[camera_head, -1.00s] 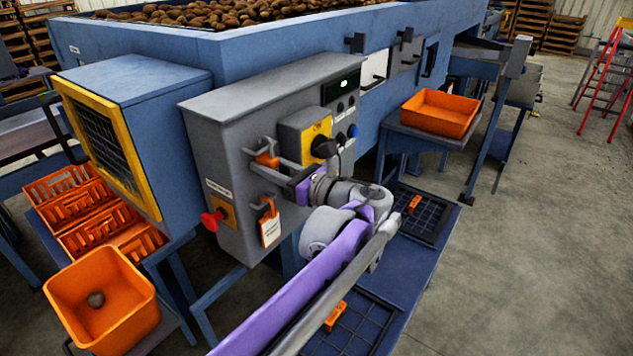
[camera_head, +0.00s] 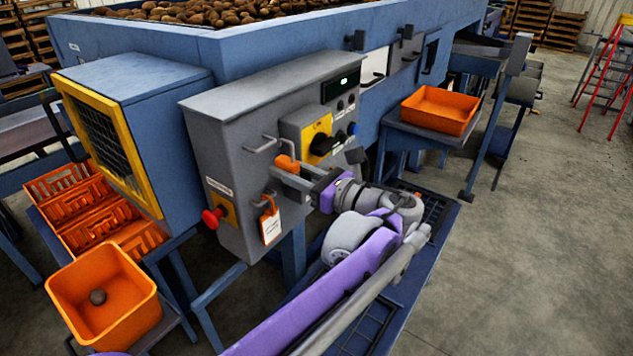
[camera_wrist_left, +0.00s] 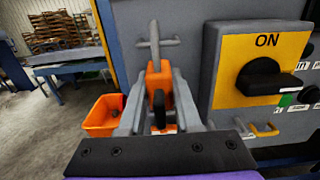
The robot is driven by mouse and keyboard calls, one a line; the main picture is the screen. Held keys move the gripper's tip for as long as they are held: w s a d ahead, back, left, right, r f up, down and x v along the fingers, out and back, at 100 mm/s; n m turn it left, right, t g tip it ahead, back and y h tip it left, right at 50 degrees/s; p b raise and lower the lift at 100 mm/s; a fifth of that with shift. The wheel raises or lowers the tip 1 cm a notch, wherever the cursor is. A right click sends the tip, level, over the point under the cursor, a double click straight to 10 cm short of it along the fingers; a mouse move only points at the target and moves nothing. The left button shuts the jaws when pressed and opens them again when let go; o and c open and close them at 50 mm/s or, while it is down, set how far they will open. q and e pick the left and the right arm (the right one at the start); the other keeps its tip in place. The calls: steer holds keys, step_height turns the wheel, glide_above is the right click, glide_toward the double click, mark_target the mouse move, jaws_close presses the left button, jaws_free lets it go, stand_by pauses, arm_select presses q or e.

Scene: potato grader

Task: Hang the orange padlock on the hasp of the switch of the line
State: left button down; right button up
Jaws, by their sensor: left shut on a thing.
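My left gripper (camera_head: 279,176) is shut on the orange padlock (camera_head: 287,164), in front of the grey control cabinet. In the left wrist view the padlock (camera_wrist_left: 158,75) sits between the two grey fingers, with a dark loop-like part in front of it. My right gripper is out of view.
An orange-topped white tag (camera_head: 270,228) hangs on the cabinet below my gripper, near a red knob (camera_head: 212,218). Orange bins stand at lower left (camera_head: 68,285) and right (camera_head: 440,108).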

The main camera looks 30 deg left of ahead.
mark_target(311, 180)
arm_select(q)
steer(key=shift+s+d, duration=0.15)
steer(key=shift+d, duration=1.8)
